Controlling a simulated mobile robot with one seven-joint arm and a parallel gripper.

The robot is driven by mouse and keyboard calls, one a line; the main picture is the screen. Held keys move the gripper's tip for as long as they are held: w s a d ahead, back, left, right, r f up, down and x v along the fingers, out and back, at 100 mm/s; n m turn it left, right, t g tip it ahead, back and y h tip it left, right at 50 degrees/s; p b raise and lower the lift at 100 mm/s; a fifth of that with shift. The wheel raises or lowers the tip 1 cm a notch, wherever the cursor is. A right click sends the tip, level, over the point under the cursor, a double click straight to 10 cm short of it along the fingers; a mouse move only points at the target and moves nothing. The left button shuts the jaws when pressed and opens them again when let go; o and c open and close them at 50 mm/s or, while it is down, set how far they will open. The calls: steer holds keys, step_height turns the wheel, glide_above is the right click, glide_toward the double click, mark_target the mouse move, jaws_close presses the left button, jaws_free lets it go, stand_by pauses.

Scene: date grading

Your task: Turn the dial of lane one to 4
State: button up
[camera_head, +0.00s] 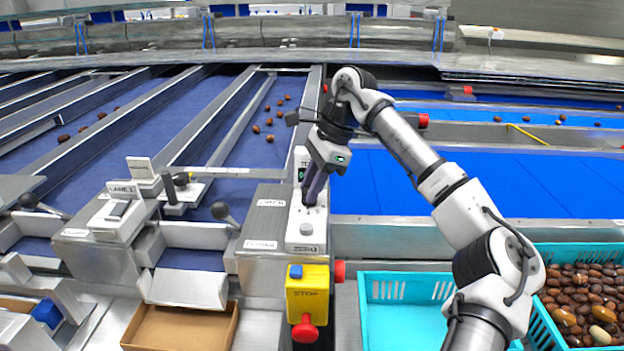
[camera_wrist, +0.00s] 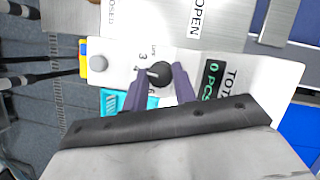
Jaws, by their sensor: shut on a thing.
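A black round dial (camera_wrist: 158,73) with a short white mark sits on a white panel (camera_wrist: 275,75) in the wrist view. Digits including 3 and 6 are printed around its left side. The mark points left in that view; I cannot tell which digit it meets. My gripper (camera_wrist: 161,84) is shut on the dial, one dark finger on each side. In the head view my gripper (camera_head: 309,202) points down onto the white panel (camera_head: 303,243) and hides most of the dial. A green display (camera_wrist: 212,78) reads 0 PCS beside the dial.
A round grey button (camera_head: 306,229) is on the panel's near end. A yellow stop box (camera_head: 307,292) with red buttons stands in front. Lever handles (camera_head: 222,211) stand to the left. A turquoise crate (camera_head: 405,273) and one holding dates (camera_head: 545,325) are at the right.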

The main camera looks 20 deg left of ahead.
steer(key=shift+r+n, duration=0.1)
steer(key=shift+n, duration=0.4)
steer(key=o, duration=1)
steer(key=v, duration=1.3)
steer(key=shift+w+r+p, duration=0.3)
steer(key=shift+r+p, duration=0.05)
steer(key=shift+r, duration=0.05)
